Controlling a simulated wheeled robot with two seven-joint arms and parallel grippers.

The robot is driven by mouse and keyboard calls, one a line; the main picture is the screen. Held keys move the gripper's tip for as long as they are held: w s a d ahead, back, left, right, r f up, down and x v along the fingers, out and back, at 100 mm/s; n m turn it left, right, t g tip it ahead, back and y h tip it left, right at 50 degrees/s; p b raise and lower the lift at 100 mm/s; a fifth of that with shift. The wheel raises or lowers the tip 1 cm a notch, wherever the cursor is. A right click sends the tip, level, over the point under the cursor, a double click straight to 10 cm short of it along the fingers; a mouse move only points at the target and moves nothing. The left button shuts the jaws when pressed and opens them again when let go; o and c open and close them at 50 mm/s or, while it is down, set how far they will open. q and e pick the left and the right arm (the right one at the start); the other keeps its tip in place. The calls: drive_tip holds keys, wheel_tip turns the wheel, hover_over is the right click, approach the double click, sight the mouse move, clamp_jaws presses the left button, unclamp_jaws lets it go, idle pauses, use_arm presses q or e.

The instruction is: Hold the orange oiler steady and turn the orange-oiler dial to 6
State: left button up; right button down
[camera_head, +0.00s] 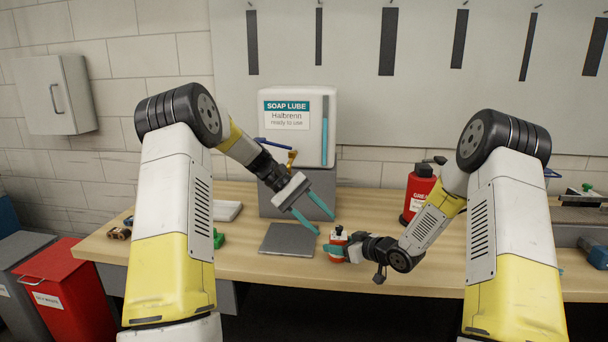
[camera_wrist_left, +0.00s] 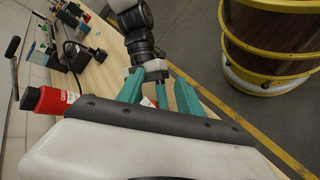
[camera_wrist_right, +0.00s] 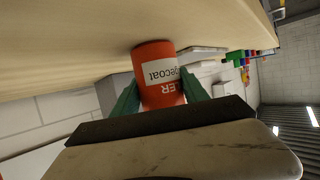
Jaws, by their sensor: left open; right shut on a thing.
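The orange oiler (camera_head: 337,247) is a small orange can with a white label and a pale, dark-tipped top, above the front part of the bench. My right gripper (camera_head: 343,249) is shut around its body from the right. In the right wrist view the oiler (camera_wrist_right: 158,72) sits between the teal fingers, its label partly readable. My left gripper (camera_head: 325,226) is open and slants down from the upper left, its fingertips close to the oiler's top. Contact cannot be told. In the left wrist view my open fingers (camera_wrist_left: 160,98) mostly hide the oiler. The dial's number cannot be read.
A dark flat plate (camera_head: 288,240) lies left of the oiler. The white soap lube dispenser (camera_head: 297,150) stands behind on a grey block. A red can (camera_head: 416,193) stands at the back right. A wooden barrel (camera_wrist_left: 272,40) shows in the left wrist view.

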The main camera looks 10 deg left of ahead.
use_arm(q)
drive_tip(key=s+a+r+m+t+y, duration=0.1)
drive_tip(key=s+r+m+t+y, duration=0.2)
drive_tip(key=r+m, duration=0.4)
drive_tip(key=s+a+r+m+t+y, duration=0.2)
drive_tip(key=s+r+m+y, duration=0.2)
drive_tip(key=m, duration=0.7)
wheel_tip(320, 180, up, 5)
drive_tip(key=shift+s+f+t+y, duration=0.2)
drive_tip(key=shift+s+t+y, duration=0.2)
drive_tip(key=shift+y, duration=0.8)
drive_tip(key=s+d+f+n+g+h, duration=0.1)
drive_tip(key=d+f+n+g+h, duration=0.2)
drive_tip(key=f+n, duration=0.35)
drive_tip(key=n+t+h, duration=0.8)
drive_tip(key=n+h, duration=0.4)
drive_tip(key=n, duration=1.8)
approach(339, 230)
drive_tip(key=w+d, duration=0.2)
drive_tip(key=x, duration=1.1)
drive_tip(key=shift+r, duration=0.15)
